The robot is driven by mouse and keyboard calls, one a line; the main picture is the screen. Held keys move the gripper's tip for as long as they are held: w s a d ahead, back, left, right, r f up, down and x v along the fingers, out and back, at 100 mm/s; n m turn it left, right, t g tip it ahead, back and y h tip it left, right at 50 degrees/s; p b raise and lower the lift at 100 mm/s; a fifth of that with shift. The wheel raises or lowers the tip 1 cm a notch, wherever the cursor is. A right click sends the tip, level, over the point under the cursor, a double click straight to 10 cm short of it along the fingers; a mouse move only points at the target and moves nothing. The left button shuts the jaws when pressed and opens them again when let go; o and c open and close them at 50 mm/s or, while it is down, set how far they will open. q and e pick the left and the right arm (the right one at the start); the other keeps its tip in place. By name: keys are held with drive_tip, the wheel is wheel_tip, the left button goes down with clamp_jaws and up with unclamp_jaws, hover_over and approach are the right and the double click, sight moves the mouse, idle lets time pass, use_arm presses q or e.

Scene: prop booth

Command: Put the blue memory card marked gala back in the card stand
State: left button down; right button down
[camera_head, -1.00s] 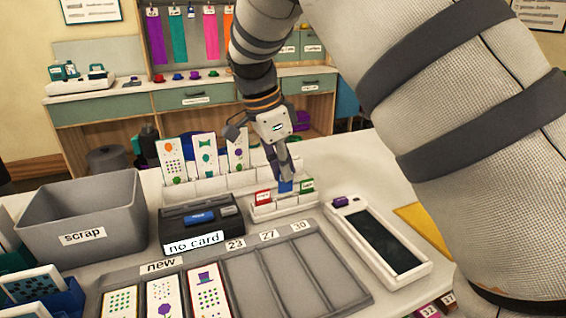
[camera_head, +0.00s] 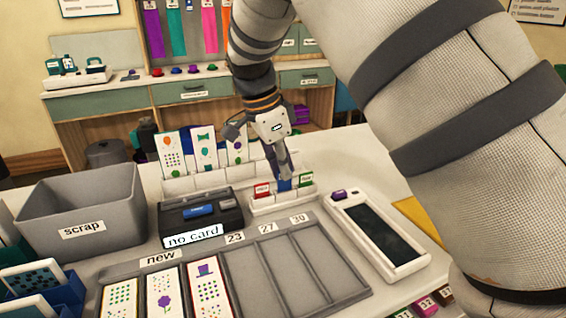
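The card stand (camera_head: 266,205) is a small white rack behind the tray. It bears a red card (camera_head: 262,190) on the left and a green card (camera_head: 306,181) on the right. My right gripper (camera_head: 284,176) points down at the stand, its fingers close together on the blue memory card (camera_head: 284,186). The blue card is upright between the red and green cards, at the stand's middle. Its marking is hidden or too small to read, and I cannot tell how deep it sits. My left gripper is out of view.
A black reader (camera_head: 201,215) labelled "no card" stands left of the stand. A white device with a dark screen (camera_head: 388,238) lies to the right. Picture cards stand in a white rack (camera_head: 200,183) behind.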

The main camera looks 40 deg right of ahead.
drive_tip(key=shift+f, duration=0.9)
drive_tip(key=c, duration=1.7)
unclamp_jaws()
drive_tip(key=v, duration=1.2)
drive_tip(key=shift+w, duration=0.1)
